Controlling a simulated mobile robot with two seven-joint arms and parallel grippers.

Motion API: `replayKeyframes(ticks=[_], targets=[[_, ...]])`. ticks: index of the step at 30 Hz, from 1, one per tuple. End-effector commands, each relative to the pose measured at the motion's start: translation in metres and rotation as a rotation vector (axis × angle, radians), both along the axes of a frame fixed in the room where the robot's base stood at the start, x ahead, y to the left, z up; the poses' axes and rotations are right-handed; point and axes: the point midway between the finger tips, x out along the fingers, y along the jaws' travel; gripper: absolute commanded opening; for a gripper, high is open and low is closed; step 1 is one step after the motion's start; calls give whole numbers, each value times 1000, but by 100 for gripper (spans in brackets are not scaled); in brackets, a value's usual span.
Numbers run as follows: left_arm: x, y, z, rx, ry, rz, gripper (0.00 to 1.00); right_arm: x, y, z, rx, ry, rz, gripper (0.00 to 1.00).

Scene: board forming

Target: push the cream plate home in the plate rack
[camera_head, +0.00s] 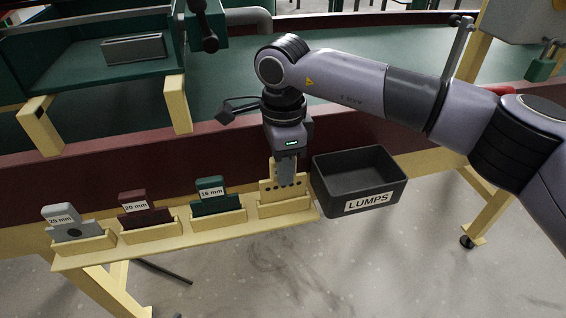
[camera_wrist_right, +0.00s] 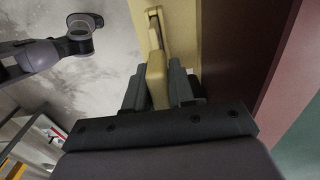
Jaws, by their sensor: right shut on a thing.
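The cream plate (camera_head: 269,187), with a row of dark holes, stands upright at the rightmost holder of the plate rack (camera_head: 190,241). Its lower edge is hidden behind the holder's front wall, so I cannot tell how deep it sits. My right gripper (camera_head: 286,178) points down from above and is shut on the plate's upper part. In the right wrist view the cream plate (camera_wrist_right: 157,78) shows between the two dark fingers of the gripper (camera_wrist_right: 158,88). My left gripper is in neither view.
Left along the rack stand a green 16 mm plate (camera_head: 210,199), a maroon 20 mm plate (camera_head: 144,212) and a grey 25 mm plate (camera_head: 73,226). A black LUMPS bin (camera_head: 335,198) sits close to the right of the cream plate. The maroon machine side (camera_head: 90,185) runs behind the rack.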

Motion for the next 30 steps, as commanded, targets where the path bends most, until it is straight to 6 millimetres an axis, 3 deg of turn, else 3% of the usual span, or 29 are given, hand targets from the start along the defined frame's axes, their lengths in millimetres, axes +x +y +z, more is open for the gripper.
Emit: replayKeyframes(ticks=[23,24,26,27,30], targets=[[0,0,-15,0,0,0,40,0,0,-21,0,0,0,0],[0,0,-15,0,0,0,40,0,0,-20,0,0,0,27],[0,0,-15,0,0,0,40,0,0,-20,0,0,0,46],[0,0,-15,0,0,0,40,0,0,-20,0,0,0,53],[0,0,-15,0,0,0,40,0,0,-20,0,0,0,53]])
